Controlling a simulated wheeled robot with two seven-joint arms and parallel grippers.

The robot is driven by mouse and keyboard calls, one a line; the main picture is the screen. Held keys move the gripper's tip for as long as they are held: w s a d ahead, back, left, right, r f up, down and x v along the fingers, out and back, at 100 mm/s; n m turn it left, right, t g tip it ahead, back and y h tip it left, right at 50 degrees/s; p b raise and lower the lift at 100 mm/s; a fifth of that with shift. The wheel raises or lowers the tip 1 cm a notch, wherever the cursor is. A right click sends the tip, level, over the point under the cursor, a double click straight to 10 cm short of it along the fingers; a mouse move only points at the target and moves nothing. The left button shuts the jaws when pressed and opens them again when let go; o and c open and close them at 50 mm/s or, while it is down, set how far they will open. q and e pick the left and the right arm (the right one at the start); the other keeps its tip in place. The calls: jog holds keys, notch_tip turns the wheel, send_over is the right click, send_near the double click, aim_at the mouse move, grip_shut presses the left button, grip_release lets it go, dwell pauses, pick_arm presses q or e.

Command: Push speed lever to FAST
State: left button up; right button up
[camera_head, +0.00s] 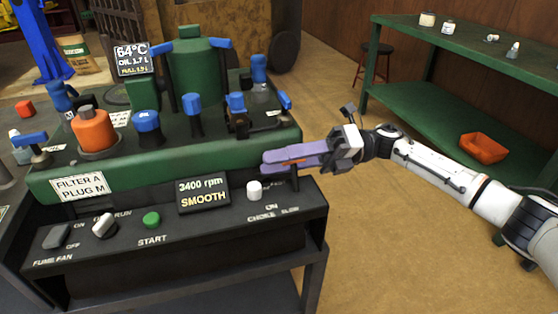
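My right gripper (267,162) reaches in from the right, over the right end of the black control panel (165,262). Its two purple fingers lie close together and point left. A thin strip of orange (294,162) shows between them, and a dark upright post (295,184) stands below them; these look like parts of the speed lever, mostly hidden by the fingers. I cannot tell whether the fingers grip it. The panel lettering below is partly unreadable, so the lever's setting is unclear. A display (203,193) reads 3400 rpm, SMOOTH. My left gripper is out of view.
A white choke knob (254,190) stands just left of the post. A green START button (151,219), a RUN switch (104,226) and a fume fan switch (57,236) are further left. The green engine bench (175,172) rises behind. Open floor lies right.

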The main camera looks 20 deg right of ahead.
jog(key=s+d, duration=0.1)
jog(key=d, duration=0.9)
jog(key=shift+s, duration=0.15)
jog(key=shift+d, duration=0.1)
